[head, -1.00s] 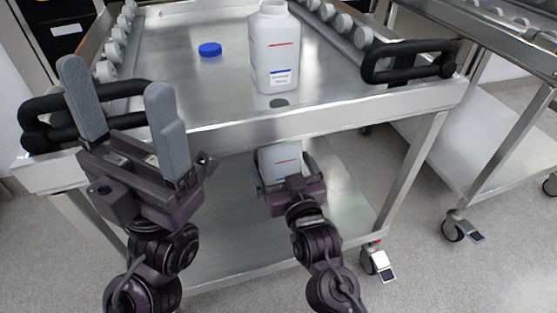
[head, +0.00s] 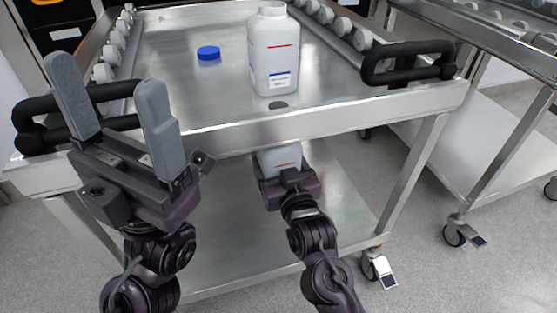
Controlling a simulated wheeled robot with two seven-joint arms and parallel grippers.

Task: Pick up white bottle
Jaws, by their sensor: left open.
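A white bottle (head: 273,55) stands upright and open-topped on the upper deck of the steel cart, near its front edge. It has a red line and a small label. A blue cap (head: 208,53) lies on the deck to its left. My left gripper (head: 108,80) is open and empty, in front of the cart's left corner, with its fingers pointing up, apart from the bottle. My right gripper (head: 281,168) is below the deck's front edge. A second white object with a red line (head: 283,157) shows between its fingers, its upper part hidden by the edge. Whether they grip it is unclear.
The steel cart (head: 215,138) has black handles (head: 408,62) at both front corners and rows of white rollers (head: 335,20) along its sides. A lower shelf (head: 235,235) is mostly bare. Another steel cart (head: 500,55) stands at the right.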

